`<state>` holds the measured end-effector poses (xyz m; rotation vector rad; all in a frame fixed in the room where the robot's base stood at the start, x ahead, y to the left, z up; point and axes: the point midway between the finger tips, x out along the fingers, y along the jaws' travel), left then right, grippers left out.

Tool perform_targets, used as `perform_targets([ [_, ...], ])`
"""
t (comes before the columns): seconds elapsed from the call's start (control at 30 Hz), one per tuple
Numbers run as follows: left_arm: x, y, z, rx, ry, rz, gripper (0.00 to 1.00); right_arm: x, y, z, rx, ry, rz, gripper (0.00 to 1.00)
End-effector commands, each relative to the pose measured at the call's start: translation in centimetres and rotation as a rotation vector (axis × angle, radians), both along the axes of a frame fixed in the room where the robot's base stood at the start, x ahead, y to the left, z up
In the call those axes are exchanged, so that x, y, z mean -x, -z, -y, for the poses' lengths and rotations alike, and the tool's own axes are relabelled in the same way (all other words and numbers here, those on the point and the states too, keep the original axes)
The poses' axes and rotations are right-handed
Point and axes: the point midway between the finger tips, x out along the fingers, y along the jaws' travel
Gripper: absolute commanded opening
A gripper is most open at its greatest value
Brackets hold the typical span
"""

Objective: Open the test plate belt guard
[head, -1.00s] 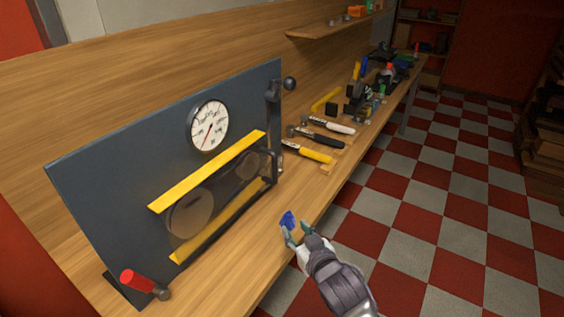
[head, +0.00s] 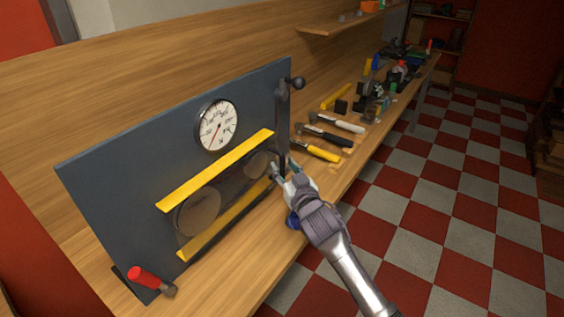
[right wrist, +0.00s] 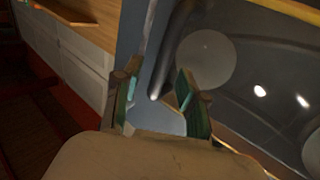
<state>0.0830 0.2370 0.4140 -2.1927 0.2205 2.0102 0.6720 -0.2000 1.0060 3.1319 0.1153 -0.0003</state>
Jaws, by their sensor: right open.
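The dark test plate (head: 105,185) stands upright on the bench with a round white gauge (head: 218,125) on it. The belt guard (head: 228,190) is a dark see-through cover between two yellow strips, with round pulleys showing behind it. It looks closed against the plate, and also fills the right of the right wrist view (right wrist: 260,65). My right gripper (head: 282,172) is open at the guard's right end. In the right wrist view my fingers (right wrist: 157,90) stand apart on either side of a dark rod's rounded end (right wrist: 155,94); contact cannot be told.
A dark lever with a ball knob (head: 297,84) is at the plate's right edge. Hammers (head: 318,152) and other tools lie farther along the bench. A blue object (head: 292,220) is partly hidden by my right wrist.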

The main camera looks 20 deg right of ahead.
Motion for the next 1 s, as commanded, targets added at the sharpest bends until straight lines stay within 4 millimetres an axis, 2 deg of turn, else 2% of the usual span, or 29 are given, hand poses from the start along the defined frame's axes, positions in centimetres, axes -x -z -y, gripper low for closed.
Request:
perform_targets([
  [0.1,0.0,-0.2,0.0,0.0,0.0,0.001,0.4,-1.4,-0.1,-0.1,-0.001,0.0,0.001,0.41],
  [0.2,-0.1,-0.2,0.0,0.0,0.0,0.001,0.4,-1.9,0.0,-0.2,-0.001,0.0,0.0,0.41],
  [0.5,-0.3,-0.2,0.1,0.001,-0.001,0.004,0.4,-2.1,0.0,-0.2,0.0,0.0,0.0,0.41],
  [0.77,-0.3,-0.2,0.2,0.002,-0.002,0.006,0.4,-2.1,0.1,-0.2,0.0,0.0,0.0,0.0],
  [1.0,-0.3,-0.2,0.2,0.003,-0.002,0.005,0.4,-2.1,0.1,-0.2,0.0,0.0,0.0,0.0],
])
